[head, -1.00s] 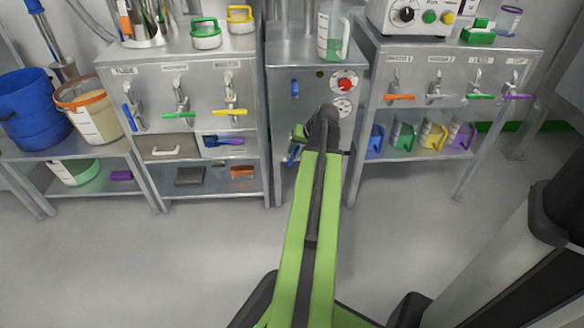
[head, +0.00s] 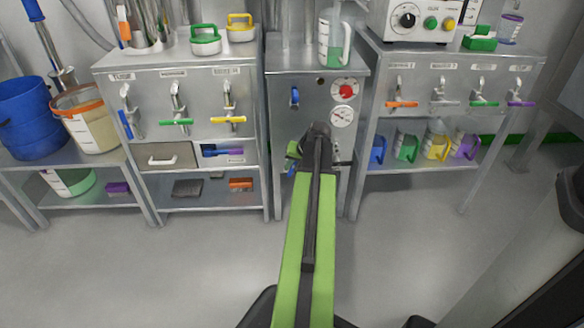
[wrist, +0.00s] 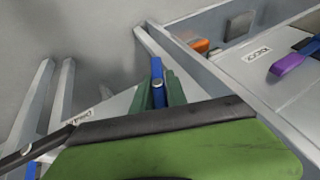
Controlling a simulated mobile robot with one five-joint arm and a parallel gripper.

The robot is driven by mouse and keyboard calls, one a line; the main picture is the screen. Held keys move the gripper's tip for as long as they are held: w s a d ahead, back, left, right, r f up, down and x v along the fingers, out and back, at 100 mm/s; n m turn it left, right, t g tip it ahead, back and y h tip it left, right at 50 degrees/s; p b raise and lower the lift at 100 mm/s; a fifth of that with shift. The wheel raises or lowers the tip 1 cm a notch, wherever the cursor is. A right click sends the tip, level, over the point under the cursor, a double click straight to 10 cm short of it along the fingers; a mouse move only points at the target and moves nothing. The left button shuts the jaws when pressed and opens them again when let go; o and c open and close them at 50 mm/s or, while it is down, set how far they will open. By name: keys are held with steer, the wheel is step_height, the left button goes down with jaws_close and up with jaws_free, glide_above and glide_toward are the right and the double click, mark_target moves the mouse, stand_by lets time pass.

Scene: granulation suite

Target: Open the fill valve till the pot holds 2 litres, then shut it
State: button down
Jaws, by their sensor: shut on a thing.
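My gripper (head: 292,156) is at the lower front of the middle steel cabinet (head: 315,58), partly hidden behind my arm. In the wrist view, its dark green fingers (wrist: 158,90) are shut on a blue lever handle (wrist: 156,70) with a silver pivot. In the head view, a bit of blue (head: 291,172) shows just below my gripper. A clear jug (head: 334,40) with green markings stands on top. I cannot identify the pot or its level.
A red dial (head: 345,88) and a white gauge (head: 342,116) are on the cabinet front. Benches with coloured valve levers flank it, the left with a green lever (head: 176,122), the right with an orange one (head: 401,104). The floor (head: 180,270) in front is clear.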

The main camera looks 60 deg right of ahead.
steer(key=shift+s, duration=0.1)
steer(key=shift+r+g+h+p, duration=0.1)
steer(key=shift+g+h+p, duration=0.2)
steer(key=shift+g+p, duration=0.25)
steer(key=shift+n+g+h, duration=0.3)
steer(key=shift+g+h, duration=0.3)
steer(key=shift+g, duration=0.15)
steer(key=shift+s+d+f+g, duration=0.15)
steer(key=shift+s+f+g, duration=0.05)
steer(key=shift+g, duration=0.2)
steer(key=c, duration=1.4)
jaws_free()
steer(key=shift+r, duration=0.1)
